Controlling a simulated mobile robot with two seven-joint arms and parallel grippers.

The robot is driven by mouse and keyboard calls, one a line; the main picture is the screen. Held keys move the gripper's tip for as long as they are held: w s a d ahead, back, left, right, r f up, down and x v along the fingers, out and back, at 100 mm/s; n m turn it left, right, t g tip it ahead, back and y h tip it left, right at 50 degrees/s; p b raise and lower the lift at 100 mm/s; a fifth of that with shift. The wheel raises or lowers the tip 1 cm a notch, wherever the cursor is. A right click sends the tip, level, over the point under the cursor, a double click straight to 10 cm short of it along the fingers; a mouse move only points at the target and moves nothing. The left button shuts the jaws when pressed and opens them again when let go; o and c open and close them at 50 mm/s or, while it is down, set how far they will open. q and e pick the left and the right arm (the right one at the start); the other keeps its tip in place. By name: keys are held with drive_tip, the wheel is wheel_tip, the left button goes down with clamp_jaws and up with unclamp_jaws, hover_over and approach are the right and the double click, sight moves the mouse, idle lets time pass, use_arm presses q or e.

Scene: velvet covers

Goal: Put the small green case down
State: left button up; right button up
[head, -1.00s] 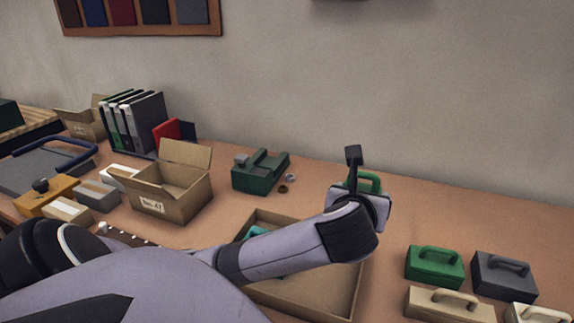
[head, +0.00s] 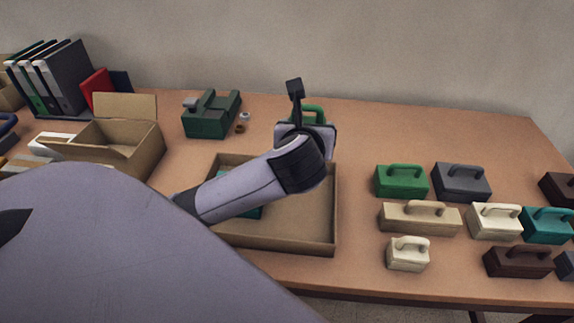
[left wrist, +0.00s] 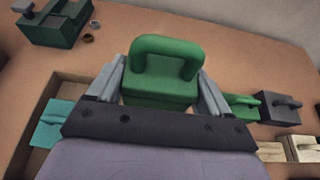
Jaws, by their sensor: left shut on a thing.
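The small green case (left wrist: 160,82) is in my left gripper (left wrist: 158,92). In the left wrist view the two grey fingers close on its sides, and its arched handle stands up between them. In the head view the case (head: 313,114) shows only in part behind my left wrist, above the far right side of the shallow cardboard tray (head: 287,248). I cannot tell how high it is held. Another green case (head: 401,181) stands on the table to the right. My right gripper is not in view.
A teal case (left wrist: 57,122) lies in the tray. Right of it stand several handled cases, including a grey one (head: 461,183) and a tan one (head: 418,218). A dark green device (head: 212,116) and an open cardboard box (head: 140,155) are left. The table's back right is clear.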

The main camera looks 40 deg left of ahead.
sight(303, 200)
use_arm(q)
wheel_tip(303, 200, down, 17)
drive_tip(key=b, duration=0.3)
drive_tip(key=shift+r, duration=0.15)
drive_tip(key=shift+f, duration=0.3)
drive_tip(key=o, duration=0.9)
drive_tip(key=shift+o, duration=0.2)
